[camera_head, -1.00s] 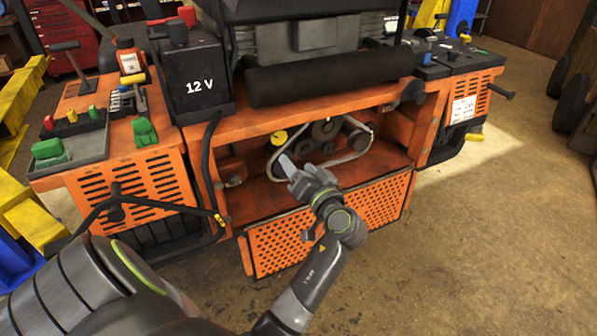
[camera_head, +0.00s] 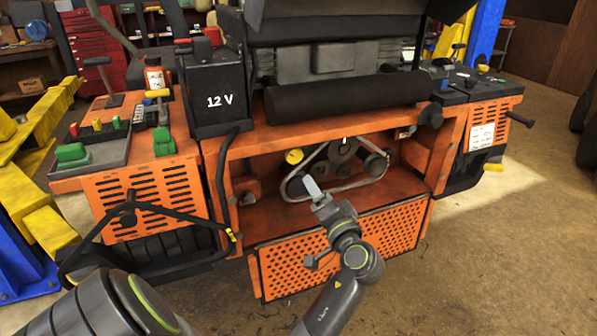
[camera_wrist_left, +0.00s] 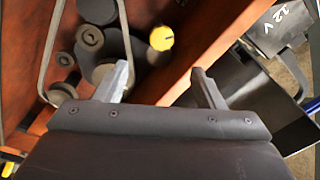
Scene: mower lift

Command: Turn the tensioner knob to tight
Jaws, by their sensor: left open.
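The tensioner knob is a small yellow round knob (camera_head: 294,156) in the mower's open front bay, at the upper left of the belt and pulleys. It also shows in the left wrist view as a yellow disc (camera_wrist_left: 161,38) with a dark mark. My left gripper (camera_head: 312,186) is below and slightly right of the knob in the head view. In the wrist view its two fingers (camera_wrist_left: 160,82) are apart and empty, with the knob beyond the gap between them. I see no contact. The knob's setting is too small to read. My right gripper is out of view.
The belt (camera_head: 340,186) loops around several grey pulleys (camera_head: 343,150) close to the knob. The orange frame (camera_head: 310,136) crosses above the bay, and a perforated orange panel (camera_head: 400,228) hangs below. A black 12 V battery (camera_head: 219,105) stands at upper left.

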